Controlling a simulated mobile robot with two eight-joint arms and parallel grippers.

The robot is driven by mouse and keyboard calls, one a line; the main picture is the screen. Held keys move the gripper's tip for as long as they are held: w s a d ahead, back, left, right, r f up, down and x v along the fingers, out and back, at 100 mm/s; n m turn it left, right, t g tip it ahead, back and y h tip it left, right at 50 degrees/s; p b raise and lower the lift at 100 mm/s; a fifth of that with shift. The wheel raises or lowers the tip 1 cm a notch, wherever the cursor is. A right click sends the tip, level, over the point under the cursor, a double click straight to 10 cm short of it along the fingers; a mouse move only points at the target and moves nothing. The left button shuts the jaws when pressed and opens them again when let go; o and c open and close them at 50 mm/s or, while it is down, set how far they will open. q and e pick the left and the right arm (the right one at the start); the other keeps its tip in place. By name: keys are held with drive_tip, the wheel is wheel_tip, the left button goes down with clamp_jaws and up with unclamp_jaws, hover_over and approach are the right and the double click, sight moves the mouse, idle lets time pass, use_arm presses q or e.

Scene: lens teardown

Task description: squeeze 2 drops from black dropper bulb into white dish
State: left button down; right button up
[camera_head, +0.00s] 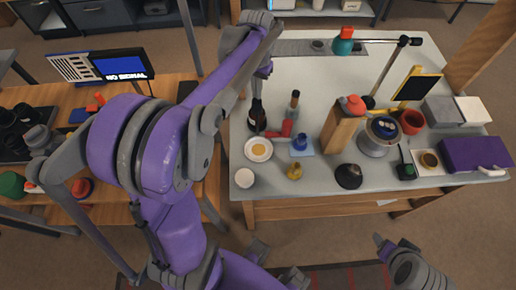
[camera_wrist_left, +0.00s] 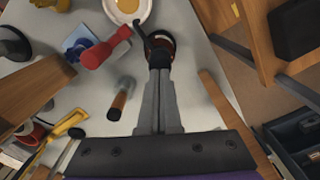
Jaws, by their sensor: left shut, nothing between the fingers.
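My left gripper (camera_head: 263,74) reaches down over the back left of the table; its fingers look closed in the left wrist view (camera_wrist_left: 160,70). They point at a dark bottle (camera_head: 257,116) with a black top, which also shows beyond the fingertips in the wrist view (camera_wrist_left: 164,46). I cannot tell whether the tips touch the black dropper bulb. A white dish (camera_head: 258,140) with a yellow-orange content lies in front of the bottle. A smaller plain white dish (camera_head: 244,180) stands nearer the front edge. Part of my right arm (camera_head: 405,266) shows at the lower right; its jaw opening is unclear.
A red object (camera_head: 287,128) lies just right of the bottle. A slim brown-and-black piece (camera_head: 293,103), a blue bottle (camera_head: 299,142) and a yellow bottle (camera_head: 294,171) stand close by. A wooden block (camera_head: 340,131) is further right. The table's back left is mostly clear.

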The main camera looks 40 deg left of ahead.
use_arm(q)
drive_tip(key=shift+f, duration=0.2)
use_arm(e)
drive_tip(key=shift+f, duration=0.15)
use_arm(q)
drive_tip(key=shift+f+b, duration=0.8)
drive_tip(key=shift+f, duration=0.35)
use_arm(e)
drive_tip(key=shift+s+f, duration=0.25)
drive_tip(key=shift+f, duration=0.55)
use_arm(q)
drive_tip(key=shift+r, duration=0.15)
drive_tip(key=shift+r+p, duration=0.8)
drive_tip(key=shift+r, duration=0.4)
use_arm(e)
drive_tip(key=shift+w+r, duration=0.3)
drive_tip(key=shift+r, duration=0.65)
use_arm(q)
drive_tip(key=shift+r+p, duration=0.35)
drive_tip(key=shift+r, duration=0.2)
wheel_tip(320, 180, up, 5)
drive_tip(key=shift+f+p, duration=0.1)
drive_tip(key=shift+p, duration=1.15)
use_arm(e)
drive_tip(key=r, duration=0.1)
drive_tip(key=w+r, duration=0.1)
drive_tip(key=r, duration=0.2)
drive_tip(key=shift+w+r, duration=0.2)
drive_tip(key=shift+w, duration=0.15)
